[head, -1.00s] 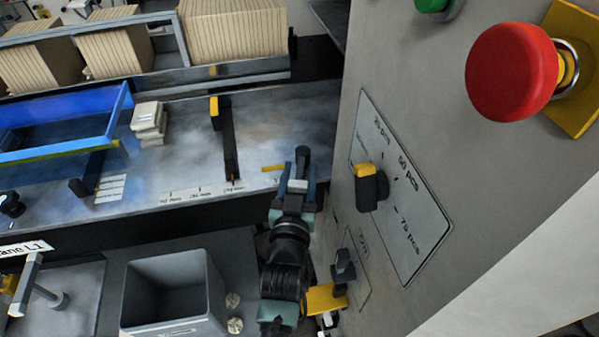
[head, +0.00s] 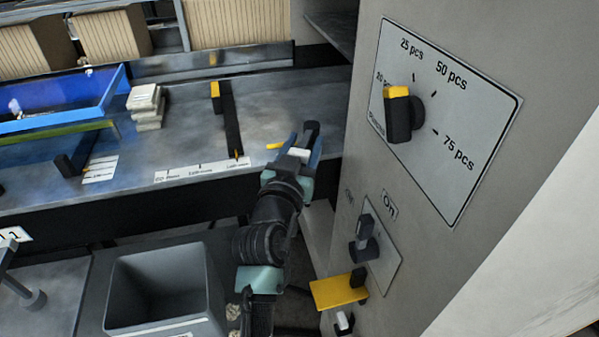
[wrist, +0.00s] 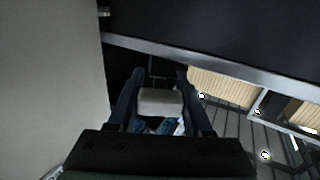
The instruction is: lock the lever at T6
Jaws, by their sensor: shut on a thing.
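My gripper (head: 305,140) is beside the left edge of the tall grey cabinet. In the wrist view its two dark fingers (wrist: 158,100) are shut on a pale grey block (wrist: 160,102). The pale block also shows between the fingers in the head view (head: 298,155). I cannot tell whether it is loose or part of something. A small yellow tip (head: 275,146) shows just left of the fingers; what it belongs to is hidden. No label T6 is readable, so I cannot tell which part is its lever.
The cabinet carries a piece-count dial (head: 401,115) and an On switch (head: 363,245). A yellow plate (head: 339,291) sticks out below. A grey bench (head: 190,135) holds a black bar with a yellow end (head: 229,120), pale blocks (head: 146,105) and a blue tray (head: 60,103). A grey bin (head: 160,258) stands below.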

